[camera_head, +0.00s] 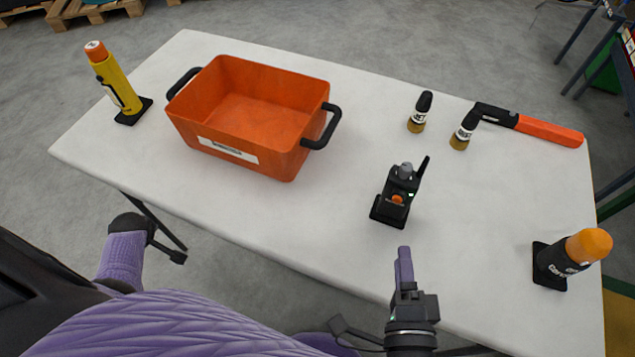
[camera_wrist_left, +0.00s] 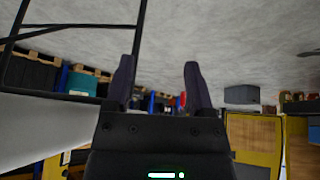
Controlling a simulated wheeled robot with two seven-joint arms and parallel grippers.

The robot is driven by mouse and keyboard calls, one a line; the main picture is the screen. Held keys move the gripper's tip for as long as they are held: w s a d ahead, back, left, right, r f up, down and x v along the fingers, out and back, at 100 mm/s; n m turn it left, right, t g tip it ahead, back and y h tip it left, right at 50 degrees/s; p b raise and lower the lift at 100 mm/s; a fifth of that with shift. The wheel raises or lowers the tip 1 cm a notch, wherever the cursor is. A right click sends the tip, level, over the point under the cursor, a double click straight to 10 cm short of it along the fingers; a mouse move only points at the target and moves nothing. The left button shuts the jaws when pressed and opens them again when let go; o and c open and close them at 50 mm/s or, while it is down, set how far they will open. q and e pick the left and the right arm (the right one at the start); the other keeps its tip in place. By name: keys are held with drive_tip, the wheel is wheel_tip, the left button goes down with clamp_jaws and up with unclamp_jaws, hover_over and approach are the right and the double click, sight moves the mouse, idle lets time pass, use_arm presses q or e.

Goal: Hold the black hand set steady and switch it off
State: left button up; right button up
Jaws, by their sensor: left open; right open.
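The black hand set (camera_head: 396,196) stands upright in a small black base on the white table, right of the middle. It has a short antenna, a grey knob on top and an orange button on its front. My right gripper (camera_head: 404,262) is open and empty, in front of the hand set at the table's near edge and apart from it. Its fingers show nearly in line. My left gripper (camera_head: 155,240) is off the table's near left side, far from the hand set. The left wrist view shows its two fingers (camera_wrist_left: 160,80) apart with nothing between them.
An orange crate (camera_head: 310,160) with black handles stands on the white table (camera_head: 330,220), left of the hand set. A yellow torch (camera_head: 117,85) is far left. An orange-topped black cylinder (camera_head: 560,262) stands right.

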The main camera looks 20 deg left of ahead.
use_arm(q)
drive_tip(key=w+a+r+n+t+y, duration=0.1)
drive_tip(key=w+a+r+n+y, duration=0.3)
drive_tip(key=a+r, duration=0.7)
drive_tip(key=w+d+r+m+t+y, duration=0.25)
drive_tip(key=w+r+m+t, duration=0.25)
drive_tip(key=w+r+m, duration=0.45)
drive_tip(key=w+d+r+m+t+h, duration=0.2)
drive_tip(key=w+d+r+m+t, duration=0.35)
drive_tip(key=m, duration=0.45)
drive_tip(key=w+d+r+m+t+h, duration=0.2)
drive_tip(key=w+d+m+t, duration=0.2)
drive_tip(key=w+d+m, duration=0.5)
drive_tip(key=d+r+m+t+h, duration=0.4)
drive_tip(key=d+m+h, duration=0.4)
drive_tip(key=d+m, duration=0.6)
drive_tip(key=m+g+h, duration=0.8)
drive_tip(key=m+h, duration=0.5)
drive_tip(key=m, duration=1)
approach(401, 172)
drive_tip(key=x, duration=0.2)
drive_tip(key=shift+n, duration=0.25)
drive_tip(key=x, duration=0.9)
clamp_jaws()
